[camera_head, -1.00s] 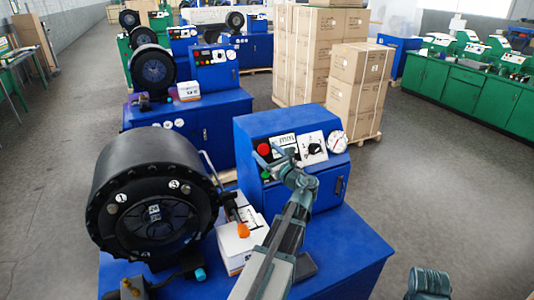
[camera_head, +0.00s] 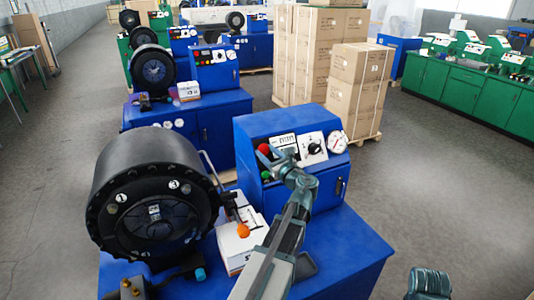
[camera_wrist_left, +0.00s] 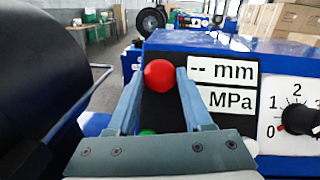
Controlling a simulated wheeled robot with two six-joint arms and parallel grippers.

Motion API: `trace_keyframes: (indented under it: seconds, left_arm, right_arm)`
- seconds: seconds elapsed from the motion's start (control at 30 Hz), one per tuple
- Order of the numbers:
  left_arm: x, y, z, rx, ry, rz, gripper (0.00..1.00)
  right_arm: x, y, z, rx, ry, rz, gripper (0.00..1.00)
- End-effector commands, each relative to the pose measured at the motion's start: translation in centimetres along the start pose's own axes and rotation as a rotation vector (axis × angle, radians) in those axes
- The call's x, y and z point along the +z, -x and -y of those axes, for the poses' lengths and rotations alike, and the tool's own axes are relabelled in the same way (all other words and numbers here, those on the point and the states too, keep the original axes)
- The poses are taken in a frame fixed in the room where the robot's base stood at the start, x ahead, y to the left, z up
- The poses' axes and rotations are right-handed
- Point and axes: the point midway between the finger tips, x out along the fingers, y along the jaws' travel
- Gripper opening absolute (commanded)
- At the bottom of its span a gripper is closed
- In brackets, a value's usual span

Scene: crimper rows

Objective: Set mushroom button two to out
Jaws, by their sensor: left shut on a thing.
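The red mushroom button (camera_head: 263,149) is on the sloped front panel of the nearest blue control box, left of the display. In the left wrist view the red button (camera_wrist_left: 158,75) sits between the fingertips of my left gripper (camera_wrist_left: 161,80), one finger on each side. In the head view my left gripper (camera_head: 276,157) reaches the panel from below right and is shut on the button. A green button (camera_head: 267,175) is below the red one; only a sliver shows in the wrist view.
A big black crimper head (camera_head: 150,205) stands left of the panel. A white box (camera_head: 240,243) and an orange-tipped tool are on the blue bench. A selector dial (camera_head: 313,148) and a gauge (camera_head: 337,142) are right of the display. Stacked cartons (camera_head: 357,85) stand behind.

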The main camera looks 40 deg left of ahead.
Motion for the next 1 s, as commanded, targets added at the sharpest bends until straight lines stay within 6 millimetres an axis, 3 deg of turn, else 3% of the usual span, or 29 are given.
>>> trace_keyframes:
  seconds: [0.17, 0.4, 0.43, 0.57, 0.87, 1.0]
  left_arm:
    - [0.9, 1.1, -0.1, 0.0, 0.0, -0.001, 0.0]
    - [0.7, 1.1, 0.0, 0.0, -0.001, 0.001, 0.0]
    - [0.7, 1.1, 0.0, 0.0, -0.001, 0.001, 0.56]
    - [0.7, 1.1, 0.0, 0.0, -0.001, 0.001, 0.79]
    - [0.7, 1.1, 0.0, 0.0, 0.0, 0.0, 0.82]
    - [0.7, 2.2, 0.0, -0.003, 0.0, 0.0, 0.82]
  right_arm:
    - [0.1, 0.9, -0.1, 0.0, 0.0, 0.0, 0.5]
    - [0.0, 0.7, -0.1, 0.0, 0.0, 0.0, 0.5]
    - [0.0, 0.7, -0.1, 0.0, 0.0, 0.0, 0.5]
    - [0.0, 0.7, -0.1, 0.0, 0.0, 0.0, 0.5]
    - [0.0, 0.7, -0.1, 0.0, 0.0, 0.0, 0.5]
    - [0.0, 0.7, -0.1, 0.0, 0.0, 0.0, 0.5]
